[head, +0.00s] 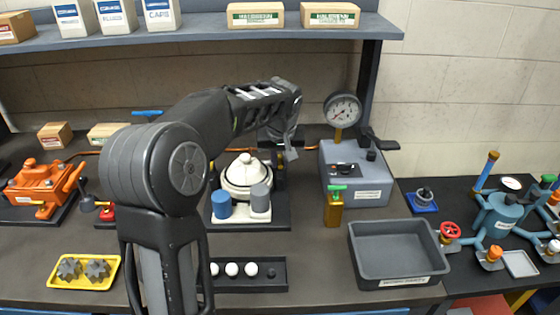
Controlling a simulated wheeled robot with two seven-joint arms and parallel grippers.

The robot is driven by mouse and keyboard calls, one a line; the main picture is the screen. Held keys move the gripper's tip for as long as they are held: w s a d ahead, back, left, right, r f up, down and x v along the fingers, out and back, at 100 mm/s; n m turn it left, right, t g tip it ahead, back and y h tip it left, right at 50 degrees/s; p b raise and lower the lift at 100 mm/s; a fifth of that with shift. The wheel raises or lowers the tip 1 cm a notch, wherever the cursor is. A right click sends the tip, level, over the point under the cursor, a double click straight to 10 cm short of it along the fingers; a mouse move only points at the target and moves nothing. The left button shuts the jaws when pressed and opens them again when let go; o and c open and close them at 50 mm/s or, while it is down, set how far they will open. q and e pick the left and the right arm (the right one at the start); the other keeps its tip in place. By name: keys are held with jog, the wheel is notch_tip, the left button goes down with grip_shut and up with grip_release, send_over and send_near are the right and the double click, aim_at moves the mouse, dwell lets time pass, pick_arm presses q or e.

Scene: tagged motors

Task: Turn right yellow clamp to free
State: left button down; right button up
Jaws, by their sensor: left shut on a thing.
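A white domed housing (247,172) stands on a dark base plate, with a blue cylinder (221,204) and a grey cylinder (260,198) in front of it. A small dark and yellow clamp (213,176) shows at its left side. My left gripper (287,150) reaches over from the left and points down at the housing's right side. It is shut on the right yellow clamp (280,172), of which only a dark, small part shows below the fingers. The clamp's exact angle cannot be told. My right gripper is out of view.
A grey box with a pressure gauge (343,110) stands right of the gripper. A green-topped bottle (334,206) and an empty grey tray (398,252) are at the front right. A black strip with white balls (250,270) lies in front. An orange device (40,188) is at left.

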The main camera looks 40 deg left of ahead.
aim_at(281, 177)
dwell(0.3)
pick_arm(q)
jog(key=c, duration=1.4)
grip_release()
jog(key=shift+o, duration=0.2)
jog(key=shift+r, duration=0.1)
jog(key=v, duration=0.7)
jog(key=shift+r+b, duration=0.25)
jog(key=shift+b, duration=0.2)
jog(key=shift+s+d, duration=0.1)
